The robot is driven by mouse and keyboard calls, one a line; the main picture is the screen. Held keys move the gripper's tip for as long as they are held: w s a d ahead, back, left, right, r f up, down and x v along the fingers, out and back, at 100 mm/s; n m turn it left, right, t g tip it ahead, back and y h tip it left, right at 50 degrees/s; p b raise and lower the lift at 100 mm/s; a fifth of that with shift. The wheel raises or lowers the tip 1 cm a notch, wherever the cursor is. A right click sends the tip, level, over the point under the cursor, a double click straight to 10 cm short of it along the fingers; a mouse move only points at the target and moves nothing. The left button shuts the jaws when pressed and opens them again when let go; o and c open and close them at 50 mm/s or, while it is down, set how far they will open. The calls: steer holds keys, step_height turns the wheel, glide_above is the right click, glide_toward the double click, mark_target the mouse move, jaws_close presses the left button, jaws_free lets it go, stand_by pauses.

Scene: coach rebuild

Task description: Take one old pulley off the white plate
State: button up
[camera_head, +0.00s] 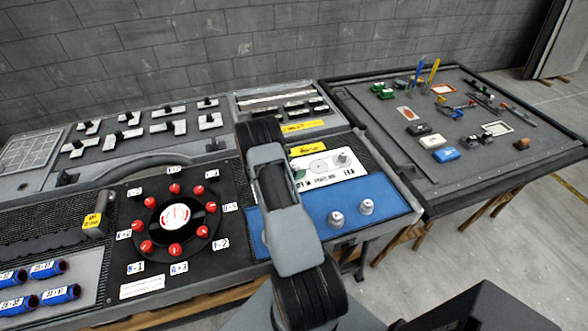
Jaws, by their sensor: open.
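The white plate (325,179) lies at the back of the blue mat, right of my arm. A small grey pulley-like part (343,158) stands upright on its right side. A flat round outline with a small centre shows left of that part; I cannot tell whether it is a mark or an empty seat. Two similar silver parts, one on the left (336,219) and one on the right (366,207), stand on the blue mat (390,193) in front of the plate. My arm crosses the mat's left part and may hide more there. My gripper's fingers do not show.
A black panel with a ring of red knobs (174,188) is left of my arm. Blue cylinders (60,293) lie front left, black-and-white parts at the back left. A separate dark table (420,180) at right holds tools and small parts. Open floor lies at the right.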

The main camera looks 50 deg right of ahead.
steer(key=c, duration=1.1)
steer(key=shift+r, duration=0.1)
